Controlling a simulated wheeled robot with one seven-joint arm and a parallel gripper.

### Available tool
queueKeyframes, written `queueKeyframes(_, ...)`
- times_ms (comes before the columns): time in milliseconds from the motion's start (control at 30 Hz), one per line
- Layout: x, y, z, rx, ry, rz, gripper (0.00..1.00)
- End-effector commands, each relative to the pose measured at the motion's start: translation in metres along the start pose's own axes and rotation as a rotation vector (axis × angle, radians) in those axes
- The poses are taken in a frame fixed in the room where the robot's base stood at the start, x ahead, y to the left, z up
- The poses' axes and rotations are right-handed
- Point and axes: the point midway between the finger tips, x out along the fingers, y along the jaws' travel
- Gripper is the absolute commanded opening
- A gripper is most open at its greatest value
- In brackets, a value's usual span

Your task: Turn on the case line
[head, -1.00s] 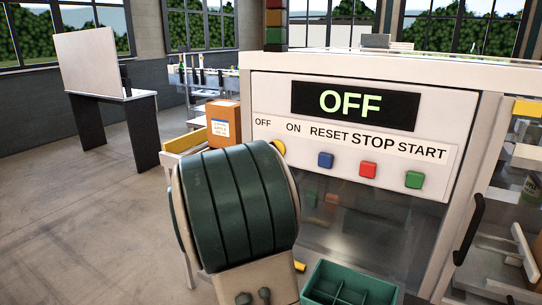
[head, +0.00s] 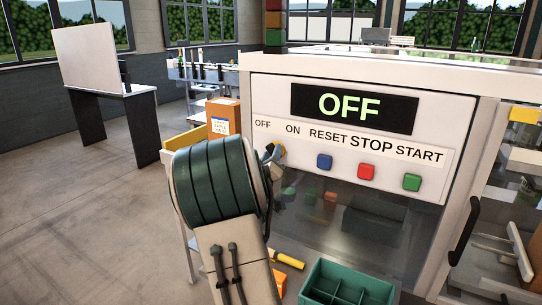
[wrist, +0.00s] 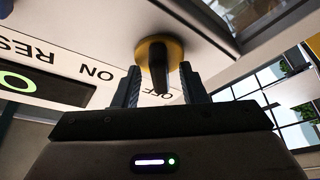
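The case line's control panel (head: 263,92) is upright and its display (head: 354,107) reads OFF in green. A rotary switch with a yellow base and a black handle (wrist: 157,65) sits by the OFF and ON labels; in the head view only part of its yellow base (head: 280,150) shows. My gripper (wrist: 161,75) is open at the switch. Its fingers stand on either side of the black handle, with a visible gap on each side. In the head view, my arm hides much of the gripper.
Blue (head: 324,162), red (head: 366,172) and green (head: 411,183) buttons are right of the switch. A black door handle (head: 465,232) stands out at the right. A green divided bin (head: 345,290) is below, and an orange carton (head: 222,117) stands behind my arm.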

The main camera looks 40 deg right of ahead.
Motion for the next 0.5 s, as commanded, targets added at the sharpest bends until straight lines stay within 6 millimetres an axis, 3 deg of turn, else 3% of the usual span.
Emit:
queueKeyframes(67,-0.0002,0.0000,0.0000,0.000,0.000,0.000,0.33)
queueKeyframes(167,-0.0003,0.0001,-0.0001,0.000,0.000,0.000,0.05)
queueKeyframes(200,-0.0003,0.0001,-0.0001,0.000,0.000,0.000,0.00)
queueKeyframes(500,-0.0009,-0.0010,0.0010,0.016,0.001,0.008,0.00)
